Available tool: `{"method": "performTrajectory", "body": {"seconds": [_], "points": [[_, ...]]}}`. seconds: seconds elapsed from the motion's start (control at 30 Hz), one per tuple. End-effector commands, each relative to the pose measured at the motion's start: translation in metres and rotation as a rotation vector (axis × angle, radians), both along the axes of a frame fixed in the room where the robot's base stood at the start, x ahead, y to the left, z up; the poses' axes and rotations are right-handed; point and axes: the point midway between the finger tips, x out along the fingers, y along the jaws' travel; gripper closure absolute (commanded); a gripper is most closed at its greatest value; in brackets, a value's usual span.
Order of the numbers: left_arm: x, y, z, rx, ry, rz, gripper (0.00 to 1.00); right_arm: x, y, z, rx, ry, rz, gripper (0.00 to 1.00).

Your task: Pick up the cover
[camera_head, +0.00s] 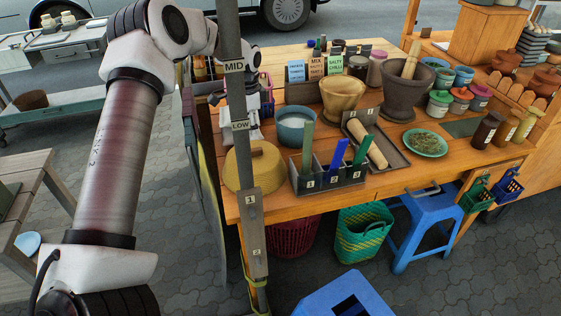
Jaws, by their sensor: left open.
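My right gripper is not in view.
The post (251,205) with MID and LOW labels stands in front of the cover. A blue-grey bowl (296,128) and a divided holder (345,180) stand close to its right. Mortars, jars and a green plate (425,143) fill the wooden table (395,182).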

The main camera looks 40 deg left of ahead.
Motion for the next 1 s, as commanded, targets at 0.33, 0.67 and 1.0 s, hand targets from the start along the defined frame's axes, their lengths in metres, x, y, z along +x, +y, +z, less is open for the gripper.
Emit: {"method": "performTrajectory", "body": {"seconds": [0.33, 0.67, 1.0], "points": [[0.000, 0.002, -0.045, 0.010, 0.020, -0.033, 0.52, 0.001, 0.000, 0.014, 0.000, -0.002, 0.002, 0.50], [0.002, 0.002, -0.074, 0.010, 0.014, -0.030, 0.52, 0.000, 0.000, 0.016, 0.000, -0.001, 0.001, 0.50], [0.002, 0.002, -0.074, 0.010, 0.014, -0.029, 1.00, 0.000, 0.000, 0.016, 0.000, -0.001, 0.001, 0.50]]}}
